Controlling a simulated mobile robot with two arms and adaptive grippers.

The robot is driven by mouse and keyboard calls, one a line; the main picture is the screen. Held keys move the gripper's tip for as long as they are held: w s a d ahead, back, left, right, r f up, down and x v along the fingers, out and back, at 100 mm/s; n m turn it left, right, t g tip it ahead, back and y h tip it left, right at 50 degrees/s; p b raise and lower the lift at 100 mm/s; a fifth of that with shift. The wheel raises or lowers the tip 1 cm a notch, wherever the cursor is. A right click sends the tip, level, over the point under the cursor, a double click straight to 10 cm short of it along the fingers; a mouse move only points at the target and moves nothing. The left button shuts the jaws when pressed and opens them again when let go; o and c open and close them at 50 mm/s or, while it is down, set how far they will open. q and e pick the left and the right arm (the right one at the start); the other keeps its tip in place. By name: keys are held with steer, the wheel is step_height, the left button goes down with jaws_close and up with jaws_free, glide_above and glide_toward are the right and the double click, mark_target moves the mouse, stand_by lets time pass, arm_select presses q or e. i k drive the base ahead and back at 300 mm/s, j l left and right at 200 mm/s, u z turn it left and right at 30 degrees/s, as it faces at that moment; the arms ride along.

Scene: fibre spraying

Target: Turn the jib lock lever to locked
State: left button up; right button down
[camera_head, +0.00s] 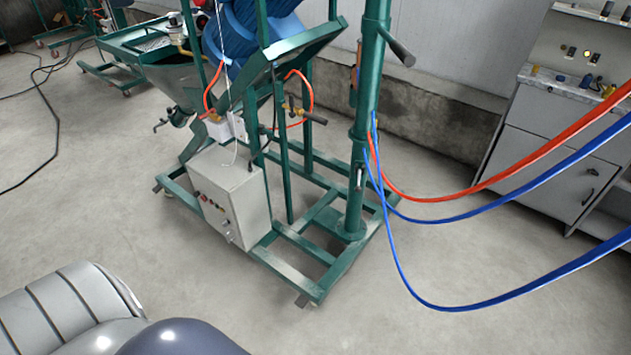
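A green upright post (374,90) stands on a green wheeled frame (318,283) right of the middle. A dark lever-like handle (397,47) sticks out from the post near the top, sloping down to the right. A small metal lever (359,179) hangs roughly upright low on the post. I cannot tell for certain which one is the jib lock lever, and no locked or unlocked marking is readable. Neither of my grippers shows in the head view.
A grey control box (229,195) and a blue machine body (255,25) sit on the frame. Red (500,172) and blue (480,305) hoses hang from the post toward the right. A grey cabinet (550,135) stands at right. The floor in front of the frame is mostly clear.

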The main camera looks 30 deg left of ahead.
mark_target(358, 188)
steer(key=u, duration=0.75)
